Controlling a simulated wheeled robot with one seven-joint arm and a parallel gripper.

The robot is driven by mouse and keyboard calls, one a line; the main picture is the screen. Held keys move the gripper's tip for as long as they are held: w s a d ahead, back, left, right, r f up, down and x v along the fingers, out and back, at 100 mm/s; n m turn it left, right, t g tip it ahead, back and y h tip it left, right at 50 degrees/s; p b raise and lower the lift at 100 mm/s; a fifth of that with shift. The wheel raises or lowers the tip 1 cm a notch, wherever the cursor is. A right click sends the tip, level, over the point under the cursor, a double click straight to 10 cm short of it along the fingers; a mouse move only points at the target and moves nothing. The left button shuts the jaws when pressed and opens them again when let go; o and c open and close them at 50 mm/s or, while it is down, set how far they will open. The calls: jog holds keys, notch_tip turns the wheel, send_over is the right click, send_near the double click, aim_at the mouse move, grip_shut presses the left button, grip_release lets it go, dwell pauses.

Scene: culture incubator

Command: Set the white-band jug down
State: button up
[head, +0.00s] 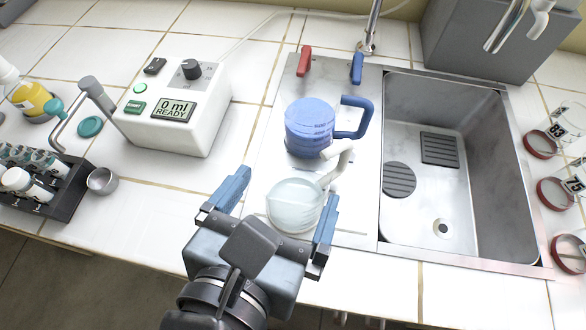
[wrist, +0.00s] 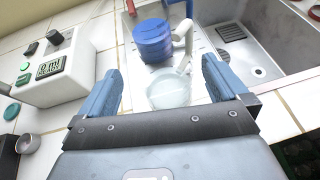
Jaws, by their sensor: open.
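The white-band jug (head: 294,206) is a clear, pale jug with a white handle. It stands upright on the steel drainboard (head: 264,172) left of the sink basin, near the front edge. It also shows in the wrist view (wrist: 168,90), just beyond the fingertips. My gripper (head: 282,205) is open, its two blue fingers spread on the left and right of the jug; in the wrist view (wrist: 162,85) a gap shows on both sides. A blue jug (head: 309,126) with a blue handle stands right behind it.
The sink basin (head: 455,165) lies to the right. A white dispenser reading "0 ml READY" (head: 180,110) stands left on the tiles. A black rack of vials (head: 65,200) and a small metal cup (head: 102,181) are farther left. Several red-rimmed jars (head: 541,145) line the right edge.

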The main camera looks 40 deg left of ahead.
jog(key=v, duration=0.6)
jog(key=shift+s+d+r, duration=0.15)
jog(key=shift+s+r, duration=0.05)
jog(key=shift+s, duration=0.15)
